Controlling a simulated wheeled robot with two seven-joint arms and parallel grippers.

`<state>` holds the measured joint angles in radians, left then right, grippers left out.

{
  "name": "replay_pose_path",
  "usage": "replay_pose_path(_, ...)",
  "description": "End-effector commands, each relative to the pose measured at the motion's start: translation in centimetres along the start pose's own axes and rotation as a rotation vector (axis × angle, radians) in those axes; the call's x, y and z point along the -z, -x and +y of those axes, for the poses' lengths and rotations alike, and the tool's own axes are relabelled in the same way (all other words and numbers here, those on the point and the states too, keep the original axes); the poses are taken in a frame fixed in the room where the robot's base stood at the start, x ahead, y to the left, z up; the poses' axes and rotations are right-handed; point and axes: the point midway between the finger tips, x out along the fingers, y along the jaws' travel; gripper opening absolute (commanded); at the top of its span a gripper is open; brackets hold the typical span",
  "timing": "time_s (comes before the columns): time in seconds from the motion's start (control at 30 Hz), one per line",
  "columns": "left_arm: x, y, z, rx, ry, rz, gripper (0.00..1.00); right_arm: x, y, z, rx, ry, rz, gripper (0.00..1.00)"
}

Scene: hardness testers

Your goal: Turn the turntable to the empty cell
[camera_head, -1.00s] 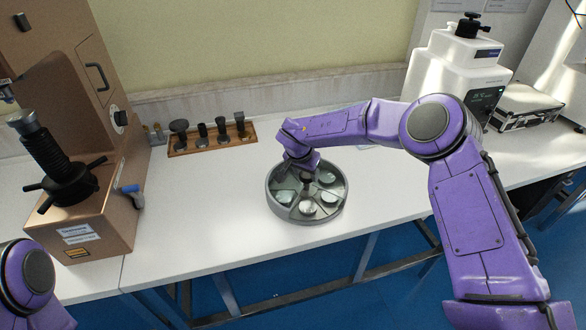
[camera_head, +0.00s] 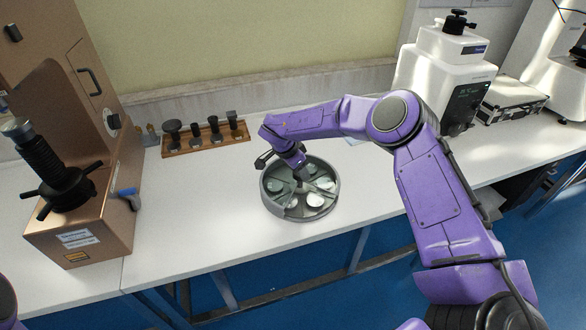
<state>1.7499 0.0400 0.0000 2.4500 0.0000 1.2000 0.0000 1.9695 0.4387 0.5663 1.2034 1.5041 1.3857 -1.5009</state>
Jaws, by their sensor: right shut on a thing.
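The turntable (camera_head: 333,203) is a round grey tray on the white bench, split into cells by dividers. Several cells hold pale, shiny round pieces; the far side is partly hidden by my arm, so I cannot tell which cell is empty. My right gripper (camera_head: 300,181) reaches down over the middle of the turntable and is shut on its central knob, which its fingers mostly hide. Only a small part of my left arm shows at the lower left edge; its gripper is out of view.
A brown hardness tester (camera_head: 105,200) with a black handwheel stands at the left. A wooden rack (camera_head: 205,142) with several dark pieces lies behind the turntable. A white tester (camera_head: 440,75) and a metal case (camera_head: 512,100) stand at the right. The bench's front is clear.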

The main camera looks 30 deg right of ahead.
Motion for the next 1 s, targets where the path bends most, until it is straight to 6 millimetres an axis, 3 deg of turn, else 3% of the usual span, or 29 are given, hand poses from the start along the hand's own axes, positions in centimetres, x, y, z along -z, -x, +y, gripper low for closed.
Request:
replay_pose_path(0.5, -0.10, -0.25, 0.02, 0.000, 0.000, 0.000, 0.43, 0.63, -0.03, 0.02, -0.079, -0.207, 0.002, 0.00)
replay_pose_path(1.0, -0.15, -0.37, 0.04, 0.000, 0.000, 0.000, 0.43, 0.68, 0.01, -0.01, -0.104, -0.270, 0.002, 0.00)
